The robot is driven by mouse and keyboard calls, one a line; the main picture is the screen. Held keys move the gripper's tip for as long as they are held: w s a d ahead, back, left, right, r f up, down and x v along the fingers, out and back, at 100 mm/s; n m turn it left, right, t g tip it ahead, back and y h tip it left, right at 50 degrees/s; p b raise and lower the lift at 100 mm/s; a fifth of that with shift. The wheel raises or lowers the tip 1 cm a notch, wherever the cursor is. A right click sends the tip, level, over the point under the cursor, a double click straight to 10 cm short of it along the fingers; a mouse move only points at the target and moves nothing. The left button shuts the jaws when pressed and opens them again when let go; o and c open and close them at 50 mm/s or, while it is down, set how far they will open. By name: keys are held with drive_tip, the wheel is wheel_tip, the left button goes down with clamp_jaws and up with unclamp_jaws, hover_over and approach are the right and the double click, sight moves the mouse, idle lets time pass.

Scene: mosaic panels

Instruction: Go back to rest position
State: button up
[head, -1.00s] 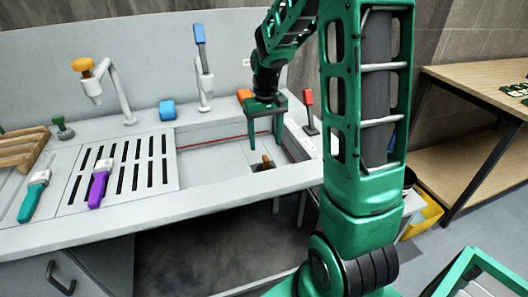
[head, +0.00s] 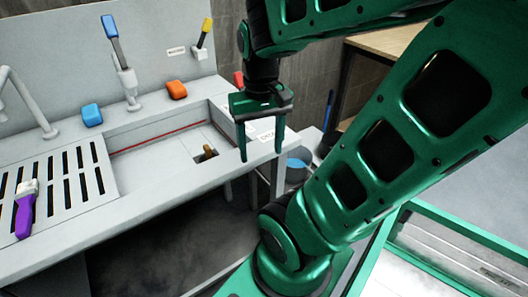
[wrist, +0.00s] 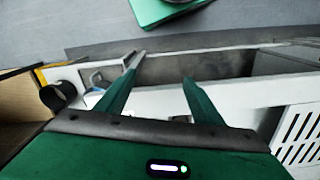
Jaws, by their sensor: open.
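My gripper (head: 262,148) is green with two long fingers pointing down. In the head view it hangs in front of the sink unit's right front edge. Its fingers are apart with nothing between them. In the wrist view the open fingers (wrist: 165,70) show over the unit's white edge and the grey floor. My green arm fills the right of the head view and hides part of the background.
The white sink unit (head: 160,205) has a recessed basin holding a small brown-handled item (head: 208,152). A purple brush (head: 25,212) lies on the slotted drainboard. Orange (head: 176,90) and blue (head: 92,115) blocks sit behind. A wooden table (head: 385,40) stands at back right.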

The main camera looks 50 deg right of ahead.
drive_tip(key=s, duration=0.2)
drive_tip(key=shift+s+a+f, duration=0.25)
drive_tip(key=shift+s, duration=0.1)
drive_tip(key=shift+w+f, duration=0.25)
drive_tip(key=shift+w, duration=0.45)
idle(1.2)
